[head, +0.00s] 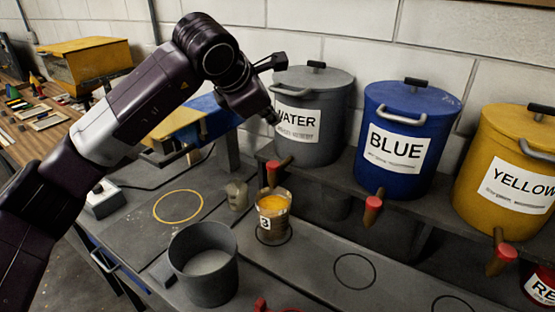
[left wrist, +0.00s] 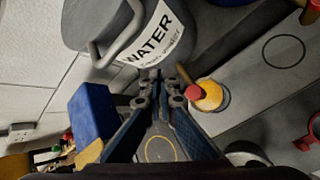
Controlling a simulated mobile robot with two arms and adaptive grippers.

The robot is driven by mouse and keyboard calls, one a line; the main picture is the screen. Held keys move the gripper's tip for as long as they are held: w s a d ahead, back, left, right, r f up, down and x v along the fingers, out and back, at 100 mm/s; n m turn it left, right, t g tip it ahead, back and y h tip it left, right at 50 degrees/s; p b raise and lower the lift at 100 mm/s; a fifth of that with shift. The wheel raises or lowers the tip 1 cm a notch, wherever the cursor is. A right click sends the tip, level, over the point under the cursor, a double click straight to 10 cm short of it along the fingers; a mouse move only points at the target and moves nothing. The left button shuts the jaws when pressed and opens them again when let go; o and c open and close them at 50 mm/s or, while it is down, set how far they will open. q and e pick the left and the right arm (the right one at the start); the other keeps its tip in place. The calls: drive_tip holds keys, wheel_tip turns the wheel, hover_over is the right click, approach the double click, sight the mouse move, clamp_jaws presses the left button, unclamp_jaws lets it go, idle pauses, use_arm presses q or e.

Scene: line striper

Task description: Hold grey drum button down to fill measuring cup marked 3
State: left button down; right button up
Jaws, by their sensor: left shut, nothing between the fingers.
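The grey drum (head: 340,95), labelled WATER, stands on the shelf in the head view. Its tap has a red button (head: 277,163) on the front. The measuring cup marked 3 (head: 266,224) stands below that tap on a black ring and holds an orange-yellow liquid. My left gripper (head: 272,117) is shut and empty at the left edge of the drum's label, above the button. In the left wrist view my closed fingertips (left wrist: 160,76) are near the label, left of the red button (left wrist: 194,92). The cup (left wrist: 214,98) is partly hidden there. My right gripper is out of view.
A blue drum (head: 402,135) and a yellow drum (head: 515,150) stand to the right, with red-tipped taps. A grey pot (head: 203,278) and a small beige cup (head: 237,195) stand on the bench. A yellow ring (head: 178,206) and a black ring (head: 354,271) are empty.

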sight(272, 166)
use_arm(q)
wheel_tip(272, 166, down, 8)
drive_tip(key=b, duration=0.4)
drive_tip(key=shift+s+b, duration=0.15)
drive_tip(key=shift+b, duration=0.15)
drive_tip(key=shift+f+b, duration=0.4)
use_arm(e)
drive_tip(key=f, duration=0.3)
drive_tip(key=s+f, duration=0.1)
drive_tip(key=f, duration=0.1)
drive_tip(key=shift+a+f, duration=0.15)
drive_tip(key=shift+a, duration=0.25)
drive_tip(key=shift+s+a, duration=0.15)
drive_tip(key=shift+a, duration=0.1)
